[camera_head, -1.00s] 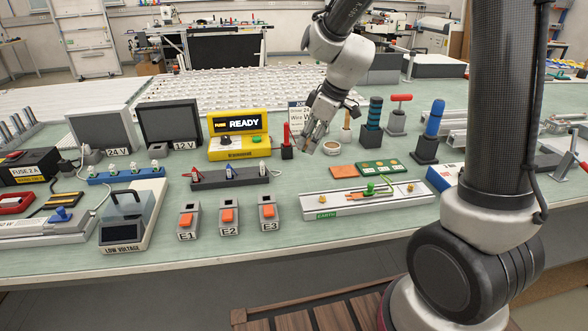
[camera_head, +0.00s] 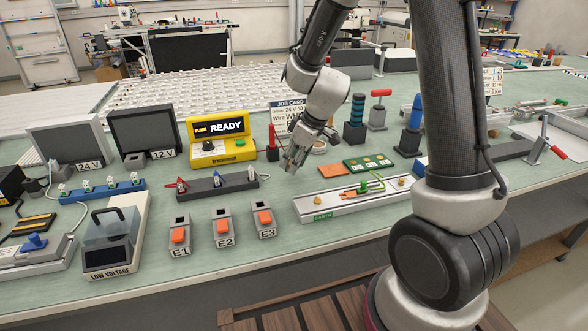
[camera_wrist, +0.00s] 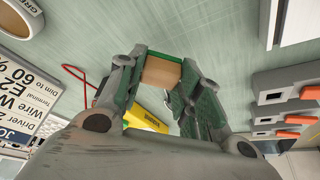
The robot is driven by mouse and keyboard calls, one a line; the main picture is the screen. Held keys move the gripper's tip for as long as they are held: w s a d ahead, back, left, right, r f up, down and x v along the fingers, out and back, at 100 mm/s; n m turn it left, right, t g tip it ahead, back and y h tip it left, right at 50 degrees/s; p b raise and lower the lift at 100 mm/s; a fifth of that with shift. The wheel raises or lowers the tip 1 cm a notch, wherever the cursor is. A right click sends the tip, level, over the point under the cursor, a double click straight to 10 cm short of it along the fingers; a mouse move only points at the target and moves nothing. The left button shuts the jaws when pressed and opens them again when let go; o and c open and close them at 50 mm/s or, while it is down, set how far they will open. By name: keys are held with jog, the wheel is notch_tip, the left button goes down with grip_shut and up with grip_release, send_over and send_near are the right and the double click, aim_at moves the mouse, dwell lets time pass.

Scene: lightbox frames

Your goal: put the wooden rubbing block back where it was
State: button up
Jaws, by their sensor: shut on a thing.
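My gripper (camera_head: 291,163) hangs over the green bench, to the right of the dark strip of small clips and in front of the red-handled tool. In the wrist view its two fingers (camera_wrist: 160,80) are shut on the wooden rubbing block (camera_wrist: 161,72). The block is light brown with a green layer along its far edge. In the head view the block is hidden or too small to make out. The bench top (camera_wrist: 215,30) shows beyond the block; I cannot tell the height of the gap.
An orange square (camera_head: 331,170) and a green board (camera_head: 368,163) lie right of my gripper. The long EARTH tray (camera_head: 330,206) is in front of them. A yellow READY box (camera_head: 217,148), red-handled tool (camera_head: 272,142) and job card (camera_head: 287,113) stand behind. Switches E1, E2 and E3 (camera_head: 265,222) are nearer.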

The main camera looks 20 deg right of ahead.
jog(key=shift+f, duration=1.4)
jog(key=o, duration=1.1)
jog(key=shift+f, duration=0.15)
jog(key=shift+c, duration=0.2)
jog(key=v, duration=1.3)
jog(key=s+d+r+m+h, duration=0.1)
jog(key=s+d+r+m, duration=0.2)
jog(key=s, duration=0.4)
jog(key=s+d+r+m+h, duration=0.1)
jog(key=s+d+r+m, duration=0.2)
jog(key=s, duration=0.5)
jog(key=s+d+r+m+t+h, duration=0.1)
jog(key=s+d+r+m, duration=0.2)
jog(key=s, duration=0.4)
jog(key=shift+s+d+r, duration=0.4)
jog(key=shift+d+r, duration=0.35)
jog(key=shift+d, duration=0.25)
